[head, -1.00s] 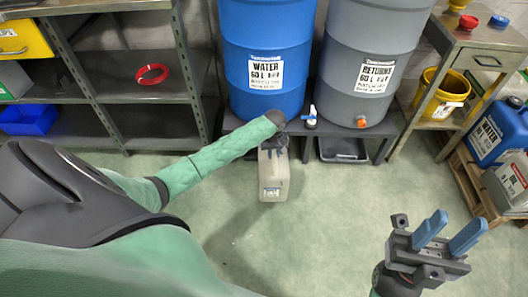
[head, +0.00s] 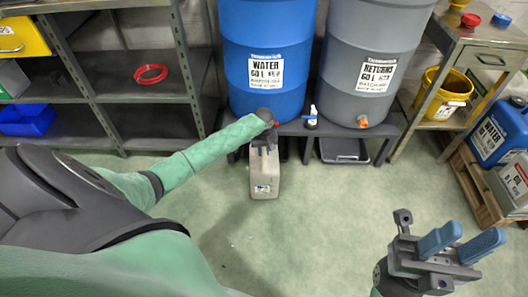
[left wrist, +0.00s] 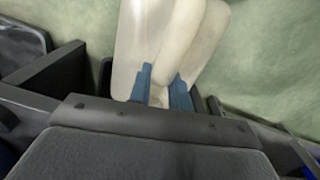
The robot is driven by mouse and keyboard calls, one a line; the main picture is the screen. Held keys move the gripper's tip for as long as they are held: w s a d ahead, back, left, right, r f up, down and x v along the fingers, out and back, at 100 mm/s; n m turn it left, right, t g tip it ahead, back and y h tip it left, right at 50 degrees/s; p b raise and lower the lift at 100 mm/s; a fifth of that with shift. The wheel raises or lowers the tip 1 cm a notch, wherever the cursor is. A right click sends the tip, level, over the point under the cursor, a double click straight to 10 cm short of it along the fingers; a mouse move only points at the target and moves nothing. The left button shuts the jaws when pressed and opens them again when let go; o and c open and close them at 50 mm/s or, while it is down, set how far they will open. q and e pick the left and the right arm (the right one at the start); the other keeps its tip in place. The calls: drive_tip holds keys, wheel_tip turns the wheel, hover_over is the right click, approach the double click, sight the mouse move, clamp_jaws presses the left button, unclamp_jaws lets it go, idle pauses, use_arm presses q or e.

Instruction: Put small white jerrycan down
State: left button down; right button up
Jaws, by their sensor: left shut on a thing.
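The small white jerrycan (head: 265,177) is upright in front of the blue water drum, near the floor. I cannot tell whether its base touches the floor. My left gripper (head: 264,149) is above it, shut on its handle; the dark hand and wrist hide part of its top. In the left wrist view, the jerrycan's pale body (left wrist: 205,65) fills the upper middle, and the blue fingertips of the left gripper (left wrist: 160,88) close around the handle. My right gripper (head: 462,241) is at the lower right, open and empty, its blue fingers apart.
The blue water drum (head: 262,30) and grey returns drum (head: 345,35) stand on a low dark stand (head: 398,122). A black tray (head: 343,151) lies under it. Shelving (head: 110,85) is at left; a pallet (head: 470,183) with cans is at right. The green floor in front is clear.

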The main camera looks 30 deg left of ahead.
use_arm(q)
drive_tip(key=c, duration=1.3)
unclamp_jaws()
drive_tip(key=shift+f, duration=0.1)
